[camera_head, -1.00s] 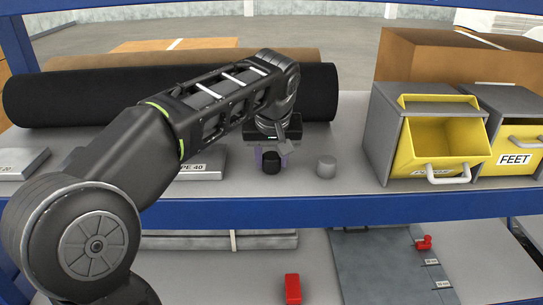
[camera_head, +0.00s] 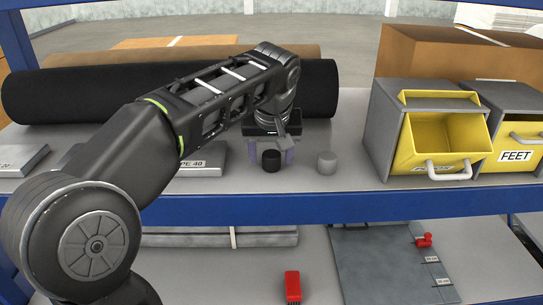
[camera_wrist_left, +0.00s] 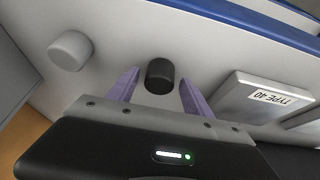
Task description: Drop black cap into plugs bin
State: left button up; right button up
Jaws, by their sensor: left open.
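The black cap (camera_head: 271,160) stands upright on the grey shelf, and it also shows in the left wrist view (camera_wrist_left: 160,75). My left gripper (camera_head: 272,152) is open, with its purple fingers either side of the cap or just behind it. In the left wrist view the gripper (camera_wrist_left: 160,90) has clear gaps between each finger and the cap. The left yellow bin (camera_head: 443,140), its label partly hidden by the handle, is tilted open at the right in the head view. My right gripper is out of view.
A grey cap (camera_head: 326,163) stands just right of the black cap. The FEET bin (camera_head: 515,150) is at far right. A TYPE 40 block (camera_head: 205,162) lies left of the gripper. A black roll (camera_head: 60,97) lies behind. The blue shelf edge (camera_head: 350,207) runs in front.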

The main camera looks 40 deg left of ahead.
pick_arm(q)
jog(key=v, duration=0.7)
jog(key=shift+p, duration=0.45)
